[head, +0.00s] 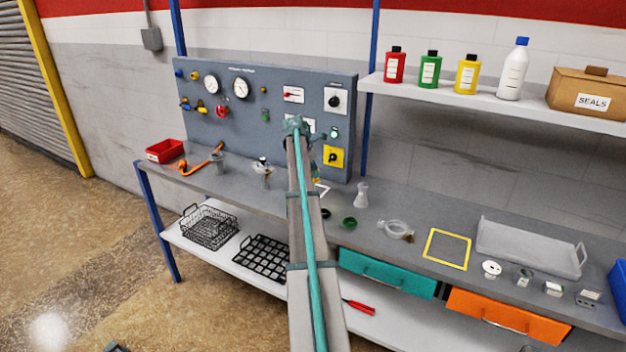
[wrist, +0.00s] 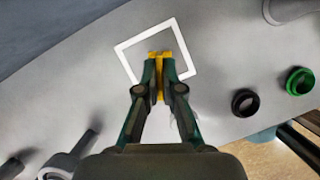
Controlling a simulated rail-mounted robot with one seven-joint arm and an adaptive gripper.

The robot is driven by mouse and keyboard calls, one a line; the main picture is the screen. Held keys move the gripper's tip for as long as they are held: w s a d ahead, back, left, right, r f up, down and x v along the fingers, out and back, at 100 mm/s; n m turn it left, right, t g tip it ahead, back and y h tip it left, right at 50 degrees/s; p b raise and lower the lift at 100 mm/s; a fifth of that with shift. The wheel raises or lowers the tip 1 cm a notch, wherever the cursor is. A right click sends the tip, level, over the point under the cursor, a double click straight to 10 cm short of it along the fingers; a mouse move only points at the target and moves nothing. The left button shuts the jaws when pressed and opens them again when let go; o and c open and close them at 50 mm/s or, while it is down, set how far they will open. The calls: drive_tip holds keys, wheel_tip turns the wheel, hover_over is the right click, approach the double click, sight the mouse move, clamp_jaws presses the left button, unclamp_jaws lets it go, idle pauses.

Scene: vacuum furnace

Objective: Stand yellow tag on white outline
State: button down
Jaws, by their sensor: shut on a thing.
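The yellow tag (wrist: 160,55) is held between the fingertips of my gripper (wrist: 159,68), which is shut on it. In the wrist view the tag overlaps the inside of the white outline (wrist: 145,32), a square frame on the grey bench top. The fingers cover part of the outline's near side. I cannot tell whether the tag's lower edge touches the bench. In the head view my arm hides most of the gripper, and only a corner of the white outline (head: 323,189) shows.
A black ring (wrist: 245,102) and a green ring (wrist: 299,81) lie right of the outline. The gauge panel (head: 265,105) stands behind.

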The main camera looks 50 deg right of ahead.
drive_tip(key=shift+w+d+f, duration=0.1)
drive_tip(key=shift+w+f, duration=0.05)
drive_tip(key=shift+w+d+f+p, duration=0.15)
drive_tip(key=shift+f+p, duration=0.15)
drive_tip(key=shift+f, duration=1.6)
drive_tip(key=c, duration=1.3)
unclamp_jaws()
drive_tip(key=shift+f, duration=0.1)
drive_tip(key=b+v, duration=0.1)
drive_tip(key=v, duration=1.1)
drive_tip(key=shift+b, duration=0.3)
drive_tip(key=shift+r, duration=0.2)
